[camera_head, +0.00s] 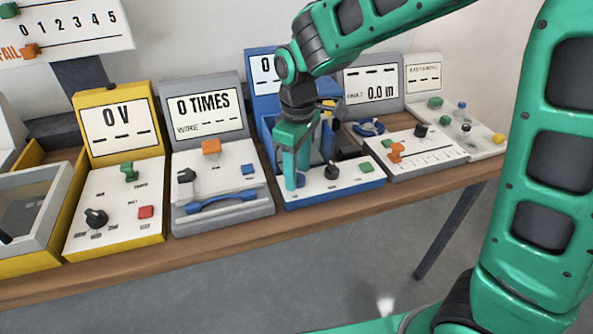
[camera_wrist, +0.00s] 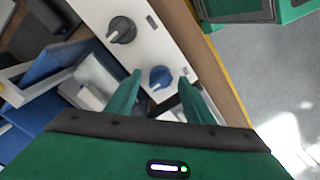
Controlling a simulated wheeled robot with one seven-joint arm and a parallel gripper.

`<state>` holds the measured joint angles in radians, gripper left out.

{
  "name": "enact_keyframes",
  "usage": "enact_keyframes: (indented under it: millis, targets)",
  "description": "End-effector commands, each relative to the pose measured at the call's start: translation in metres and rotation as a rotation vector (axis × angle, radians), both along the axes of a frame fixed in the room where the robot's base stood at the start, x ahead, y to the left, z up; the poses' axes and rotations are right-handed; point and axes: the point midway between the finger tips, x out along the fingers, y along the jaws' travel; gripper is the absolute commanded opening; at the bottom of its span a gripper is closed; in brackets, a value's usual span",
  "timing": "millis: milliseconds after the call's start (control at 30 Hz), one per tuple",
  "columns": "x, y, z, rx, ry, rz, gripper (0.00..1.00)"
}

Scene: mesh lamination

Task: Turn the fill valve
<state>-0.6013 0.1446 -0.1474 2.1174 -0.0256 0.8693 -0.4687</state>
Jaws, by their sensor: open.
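A blue knob (camera_wrist: 160,77) on the white panel of the blue machine (camera_head: 340,190) looks like the fill valve; I cannot read its label. In the head view the blue knob (camera_head: 302,181) shows just beside my fingers, partly hidden. My gripper (camera_wrist: 161,82) is open and empty, pointing down over the panel. In the wrist view its two green fingers stand on either side of the blue knob. I cannot tell whether they touch it. A dark grey knob (camera_wrist: 122,30) sits on the same panel, to the right of the gripper in the head view (camera_head: 332,171).
A green button (camera_head: 367,167) is on the same panel. A grey machine (camera_head: 222,212) with a blue handle stands close on the left, a yellow one (camera_head: 115,200) beyond it. A grey machine (camera_head: 415,150) stands on the right. The wooden table edge (camera_head: 350,207) runs along the front.

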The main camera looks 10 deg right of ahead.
Motion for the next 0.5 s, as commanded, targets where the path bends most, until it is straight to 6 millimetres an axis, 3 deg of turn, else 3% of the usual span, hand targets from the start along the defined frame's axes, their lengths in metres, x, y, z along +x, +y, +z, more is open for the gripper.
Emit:
enact_keyframes:
  millis: [367,400,500]
  targets:
    - [-0.0003,-0.0003,-0.0073,-0.001,0.001,0.000,0.48]
    - [-0.0003,-0.0003,-0.0072,-0.001,0.001,0.000,0.45]
    - [-0.0003,-0.0004,-0.0071,-0.001,0.001,-0.001,0.21]
